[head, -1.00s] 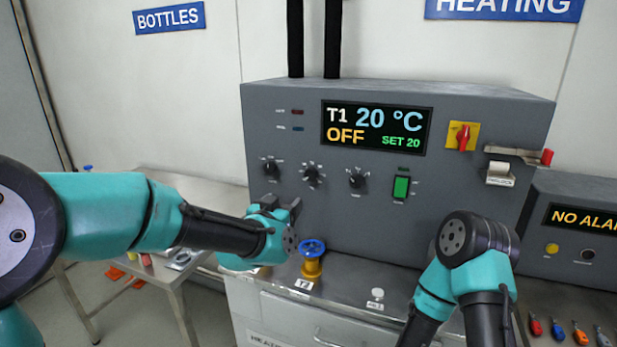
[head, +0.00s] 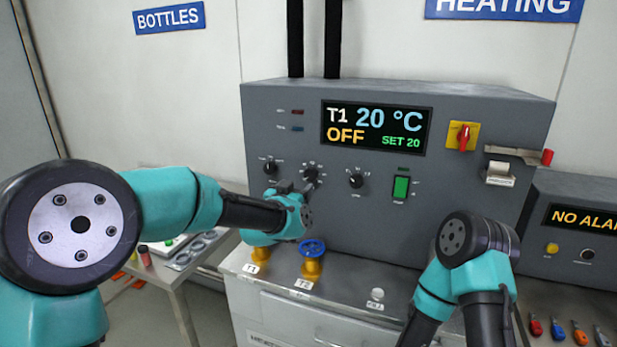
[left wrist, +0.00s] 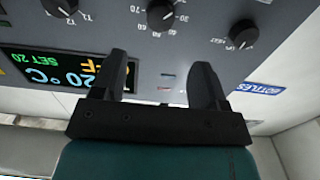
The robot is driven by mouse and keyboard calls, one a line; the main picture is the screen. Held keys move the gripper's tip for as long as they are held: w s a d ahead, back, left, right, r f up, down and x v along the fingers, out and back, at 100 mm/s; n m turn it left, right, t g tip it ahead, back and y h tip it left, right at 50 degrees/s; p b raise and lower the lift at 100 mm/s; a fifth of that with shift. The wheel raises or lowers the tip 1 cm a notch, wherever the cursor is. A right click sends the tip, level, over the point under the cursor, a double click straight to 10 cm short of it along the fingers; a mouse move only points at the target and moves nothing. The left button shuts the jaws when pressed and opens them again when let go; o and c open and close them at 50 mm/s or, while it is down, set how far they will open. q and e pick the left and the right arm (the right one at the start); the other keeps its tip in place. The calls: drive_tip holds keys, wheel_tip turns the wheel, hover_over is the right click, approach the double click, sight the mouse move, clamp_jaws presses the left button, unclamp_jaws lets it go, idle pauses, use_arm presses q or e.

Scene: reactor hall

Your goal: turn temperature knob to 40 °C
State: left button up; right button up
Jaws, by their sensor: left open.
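The temperature knob (head: 311,174) is the middle of three black knobs on the grey heating panel. It also shows at the top of the left wrist view (left wrist: 160,14), with numbers around it. My left gripper (head: 298,187) is just below this knob in the head view. The display (head: 376,127) reads T1 20 °C, OFF, SET 20. My right gripper is out of view; only links of my right arm show.
Other knobs sit left (head: 270,167) and right (head: 356,180) of it. A green switch (head: 401,187) and a red-and-yellow switch (head: 462,136) are farther right. A blue valve wheel (head: 312,248) stands on the ledge below my left gripper.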

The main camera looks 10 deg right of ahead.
sight(309, 175)
use_arm(q)
drive_tip(key=x, duration=0.9)
drive_tip(key=shift+w+d, duration=0.15)
drive_tip(key=shift+w, duration=0.25)
drive_tip(key=c, duration=0.9)
